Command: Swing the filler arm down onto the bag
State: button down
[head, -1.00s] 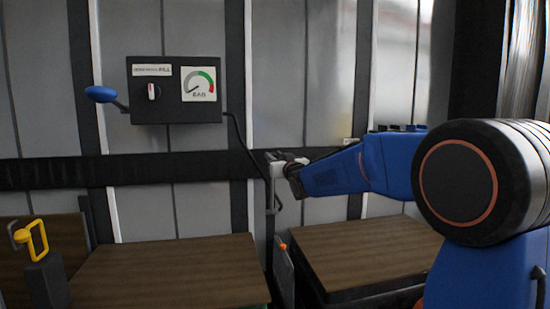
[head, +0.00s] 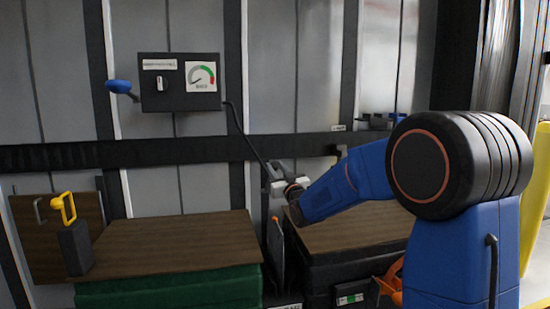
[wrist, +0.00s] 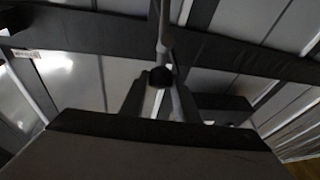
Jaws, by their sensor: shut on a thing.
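The filler arm hangs on a black hose (head: 243,131) from the wall box (head: 180,82); its grey end (head: 277,168) is at my gripper (head: 279,184). In the wrist view my gripper (wrist: 159,98) is shut on a grey rod (wrist: 165,28) with a dark knob (wrist: 160,77). The bag (head: 278,254) is a thin grey sheet standing in the gap between two loads, with an orange tip (head: 275,221) on top. My gripper is above the bag, apart from it. Part of the filler arm is hidden by my gripper.
The box carries a gauge (head: 201,76), a white knob (head: 159,84) and a blue-ended lever (head: 119,87). A left load (head: 170,245) has a wooden top; a right load (head: 350,228) lies under my arm. A yellow handle (head: 64,208) stands at far left.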

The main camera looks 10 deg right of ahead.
jog(key=s+f, duration=0.1)
jog(key=f, duration=0.3)
jog(key=s+f, duration=0.2)
jog(key=f, duration=0.3)
jog(key=s+f, duration=0.2)
jog(key=f, duration=0.3)
jog(key=shift+s, duration=0.2)
jog(key=shift+f, duration=0.7)
jog(key=c, duration=1.4)
grip_release()
jog(key=shift+s, duration=0.1)
